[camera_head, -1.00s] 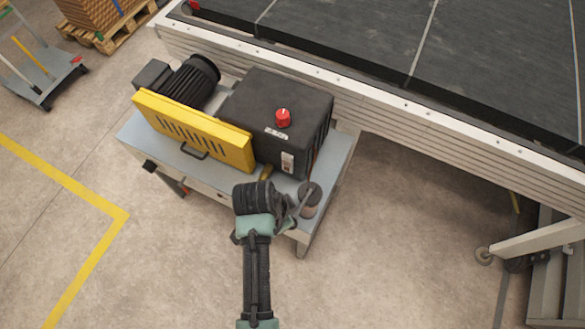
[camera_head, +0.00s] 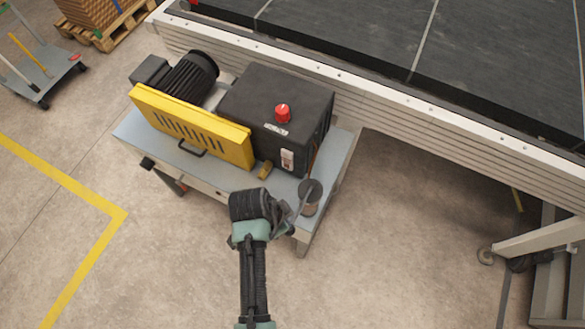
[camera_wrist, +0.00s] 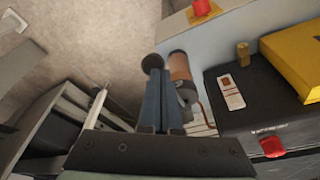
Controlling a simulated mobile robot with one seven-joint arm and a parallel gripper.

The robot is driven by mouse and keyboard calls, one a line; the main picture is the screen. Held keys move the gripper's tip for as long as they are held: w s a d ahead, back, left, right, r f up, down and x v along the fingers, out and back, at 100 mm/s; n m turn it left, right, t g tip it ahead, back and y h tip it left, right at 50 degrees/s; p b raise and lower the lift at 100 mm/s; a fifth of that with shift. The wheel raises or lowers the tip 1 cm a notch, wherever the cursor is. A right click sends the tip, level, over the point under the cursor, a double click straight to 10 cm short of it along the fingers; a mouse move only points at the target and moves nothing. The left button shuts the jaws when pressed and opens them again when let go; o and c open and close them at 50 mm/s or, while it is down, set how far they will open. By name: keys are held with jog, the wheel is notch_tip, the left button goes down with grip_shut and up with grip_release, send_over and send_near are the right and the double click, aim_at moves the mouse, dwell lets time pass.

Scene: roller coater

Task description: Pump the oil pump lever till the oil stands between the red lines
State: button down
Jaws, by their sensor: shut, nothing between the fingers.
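The oil pump (camera_head: 311,204) is a small cylinder at the front right corner of the grey machine bench. In the wrist view its brownish body (camera_wrist: 180,68) lies just right of my fingertips. A dark round knob (camera_wrist: 152,62) shows at the tips of my fingers; I cannot tell whether it is the lever's end or whether they touch it. My gripper (camera_head: 297,213) is beside the pump, on its left in the head view. Its blue fingers (camera_wrist: 159,78) are together with nothing between them.
A black box (camera_head: 277,112) with a red knob (camera_head: 282,113) and a small white plate (camera_head: 287,159) stands behind the pump. A yellow guard (camera_head: 190,128) and a brass-coloured part (camera_head: 265,170) are to its left. The floor in front is clear.

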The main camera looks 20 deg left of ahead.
jog(key=shift+s+a+r+p, duration=0.2)
jog(key=shift+s+a, duration=0.1)
jog(key=shift+s, duration=0.15)
jog(key=shift+s+a+r+p, duration=0.15)
jog(key=shift+s+a, duration=0.1)
jog(key=shift+s, duration=0.15)
jog(key=shift+r, duration=0.1)
jog(key=b+v, duration=0.1)
jog(key=v, duration=1.1)
jog(key=shift+r+b, duration=0.3)
jog(key=shift+r, duration=0.1)
jog(key=shift+s, duration=0.1)
